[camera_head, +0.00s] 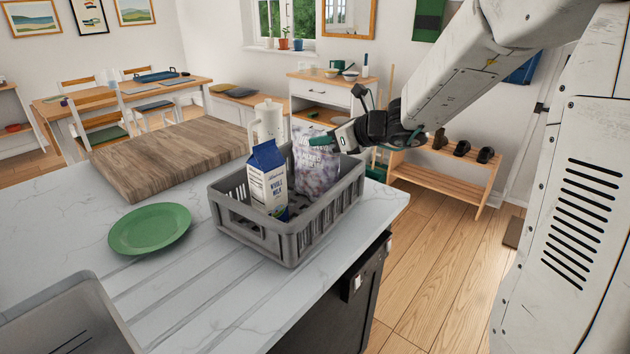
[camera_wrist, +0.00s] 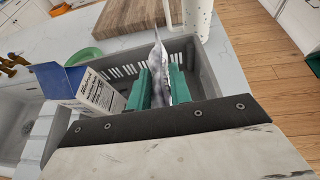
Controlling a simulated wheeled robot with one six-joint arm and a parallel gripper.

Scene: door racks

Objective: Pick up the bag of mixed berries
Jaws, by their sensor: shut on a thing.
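The bag of mixed berries (camera_head: 317,170) is a clear printed pouch standing upright inside the grey crate (camera_head: 290,243) on the counter. My gripper (camera_head: 318,143) reaches in from the right at the bag's upper part. In the wrist view, the green fingers of my gripper (camera_wrist: 160,88) are shut on the bag (camera_wrist: 160,60), seen edge-on between them. A blue and white milk carton (camera_head: 268,182) stands left of the bag in the crate; it also shows in the wrist view (camera_wrist: 95,90). I cannot tell whether the bag's bottom touches the crate floor.
A white pitcher (camera_head: 268,122) stands just behind the crate. A thick wooden board (camera_head: 165,155) lies behind to the left. A green plate (camera_head: 150,228) lies left of the crate, and a sink (camera_head: 70,322) is at the front left. The counter edge runs close right of the crate.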

